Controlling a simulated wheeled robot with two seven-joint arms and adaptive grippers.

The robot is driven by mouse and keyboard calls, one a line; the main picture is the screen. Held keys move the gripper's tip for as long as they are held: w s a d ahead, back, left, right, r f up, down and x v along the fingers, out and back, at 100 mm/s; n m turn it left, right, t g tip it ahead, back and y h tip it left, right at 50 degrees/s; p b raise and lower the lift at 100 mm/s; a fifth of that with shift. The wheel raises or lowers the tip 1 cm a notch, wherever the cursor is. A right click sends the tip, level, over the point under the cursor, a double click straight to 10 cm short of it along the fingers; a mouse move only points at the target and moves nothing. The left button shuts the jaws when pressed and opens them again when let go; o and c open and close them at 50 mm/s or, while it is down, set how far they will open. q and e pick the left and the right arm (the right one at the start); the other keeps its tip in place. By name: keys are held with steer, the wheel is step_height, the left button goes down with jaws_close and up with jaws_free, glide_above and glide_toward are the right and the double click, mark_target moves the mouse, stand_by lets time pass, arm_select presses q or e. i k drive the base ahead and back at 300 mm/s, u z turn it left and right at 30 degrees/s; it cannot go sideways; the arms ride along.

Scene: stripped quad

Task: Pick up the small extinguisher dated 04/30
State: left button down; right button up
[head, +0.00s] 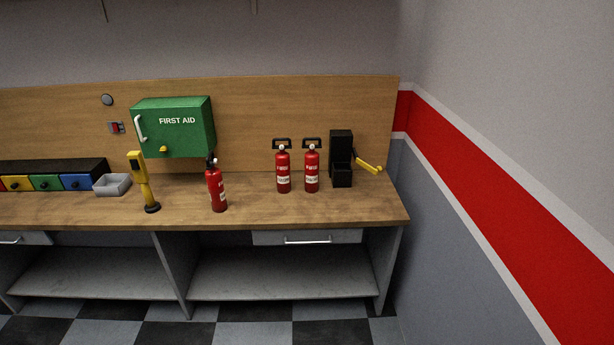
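Three small red extinguishers show in the head view. One extinguisher (216,190) stands upright near the front of the wooden counter, below the right part of the green first aid box. All three carry pale labels, but the dates are too small to read from here. Neither of my grippers is in view.
The counter (285,210) also holds a yellow post-like device (143,182), a grey tray (113,185), coloured drawers (45,182) and a black device with a yellow lever (342,160). The green first aid box (180,128) hangs above. A wall bounds the right side. The counter's front middle is clear.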

mark_target(312, 157)
steer(key=u, duration=0.65)
steer(key=i, duration=0.85)
steer(key=u, duration=0.65)
steer(key=i, duration=0.9)
steer(key=z, duration=0.55)
steer(key=i, duration=0.75)
steer(key=z, duration=0.8)
